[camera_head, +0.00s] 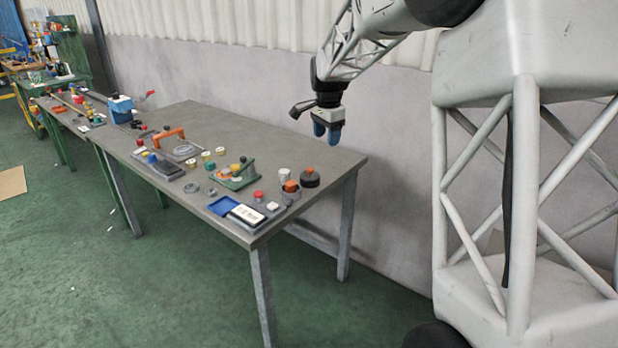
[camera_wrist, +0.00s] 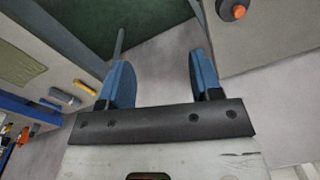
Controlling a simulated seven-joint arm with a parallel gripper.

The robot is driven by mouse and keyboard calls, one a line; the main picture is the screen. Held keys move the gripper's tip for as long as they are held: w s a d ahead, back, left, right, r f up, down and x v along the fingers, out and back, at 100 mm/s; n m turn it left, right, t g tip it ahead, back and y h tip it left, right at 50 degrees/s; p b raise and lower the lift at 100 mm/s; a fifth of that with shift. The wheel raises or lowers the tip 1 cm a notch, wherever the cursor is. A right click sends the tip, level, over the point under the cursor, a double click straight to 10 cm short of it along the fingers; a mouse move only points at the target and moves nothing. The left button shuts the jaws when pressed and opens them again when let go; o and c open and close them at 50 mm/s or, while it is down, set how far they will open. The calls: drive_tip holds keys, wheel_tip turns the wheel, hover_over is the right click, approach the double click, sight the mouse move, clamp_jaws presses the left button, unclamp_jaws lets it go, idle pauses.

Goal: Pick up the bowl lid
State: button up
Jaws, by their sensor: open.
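A dark round lid-like piece with an orange knob (camera_head: 310,180) sits near the table's right end, close to the back edge. It also shows at the top of the wrist view (camera_wrist: 233,10), cut off by the frame edge. Just left of it is a grey round piece with an orange top (camera_head: 291,196). I cannot tell for certain which one is the bowl lid. My gripper (camera_head: 327,133) hangs above and beyond the table's back right edge, fingers down, apart from both. Its two blue fingers (camera_wrist: 162,77) are spread with nothing between them.
The grey table (camera_head: 225,125) holds a blue tray (camera_head: 222,206), a white cylinder (camera_head: 284,174), a red-topped piece (camera_head: 258,196) and a green stand (camera_head: 238,181) near its right end. A wall (camera_head: 250,75) runs behind the table. The table's back right part is bare.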

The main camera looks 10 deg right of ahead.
drive_tip(key=w+a+f+m, duration=0.1)
drive_tip(key=w+f, duration=0.2)
drive_tip(key=w, duration=0.3)
drive_tip(key=w+f+m, duration=0.2)
drive_tip(key=w+f, duration=0.2)
drive_tip(key=w, duration=0.2)
drive_tip(key=m, duration=0.3)
hover_over(310, 168)
drive_tip(key=shift+g, duration=0.4)
wheel_tip(310, 168, down, 9)
drive_tip(key=shift+w+a, duration=0.1)
drive_tip(key=shift+f, duration=1.3)
drive_tip(key=shift+f, duration=2.6)
